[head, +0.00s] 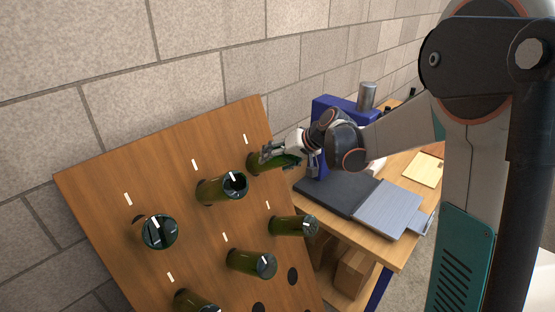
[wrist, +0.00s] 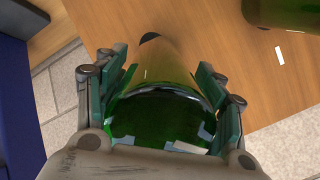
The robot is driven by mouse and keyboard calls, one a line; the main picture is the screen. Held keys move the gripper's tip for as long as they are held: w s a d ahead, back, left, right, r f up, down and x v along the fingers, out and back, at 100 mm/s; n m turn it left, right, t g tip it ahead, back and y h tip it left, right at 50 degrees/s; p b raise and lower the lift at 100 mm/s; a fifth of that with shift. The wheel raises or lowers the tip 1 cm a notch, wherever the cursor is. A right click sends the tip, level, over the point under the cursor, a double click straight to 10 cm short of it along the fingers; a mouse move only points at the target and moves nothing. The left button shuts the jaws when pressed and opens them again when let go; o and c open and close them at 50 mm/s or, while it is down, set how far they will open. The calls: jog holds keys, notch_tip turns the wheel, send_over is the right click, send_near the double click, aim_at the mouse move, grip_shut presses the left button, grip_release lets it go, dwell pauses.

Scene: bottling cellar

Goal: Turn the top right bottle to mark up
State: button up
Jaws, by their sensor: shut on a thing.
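The top right bottle (head: 257,166) is dark green glass, stuck neck-in in the tilted wooden board (head: 85,190). My gripper (head: 275,153) is shut on its base end. In the wrist view, the two finger pads of the gripper (wrist: 163,92) flank the green bottle (wrist: 165,68) on both sides. A pale mark (wrist: 187,147) shows on the bottle's base, low and somewhat right of the middle, near the edge of my gripper body, which hides part of the base. A white tick (head: 245,139) on the board stands above this bottle.
Several other green bottles stick out of the board, the nearest (head: 222,188) to the left. Its edge also shows in the wrist view (wrist: 285,12). A wooden bench (head: 404,250) with a blue machine (head: 325,108) and a grey plate (head: 388,208) stands to the right. A block wall is behind.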

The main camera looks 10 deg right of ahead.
jog(key=m, duration=0.3)
jog(key=shift+a+r+m+y+b, duration=0.15)
jog(key=shift+m+y+b, duration=0.2)
jog(key=shift+m, duration=1.65)
jog(key=o, duration=1)
jog(key=v, duration=1.2)
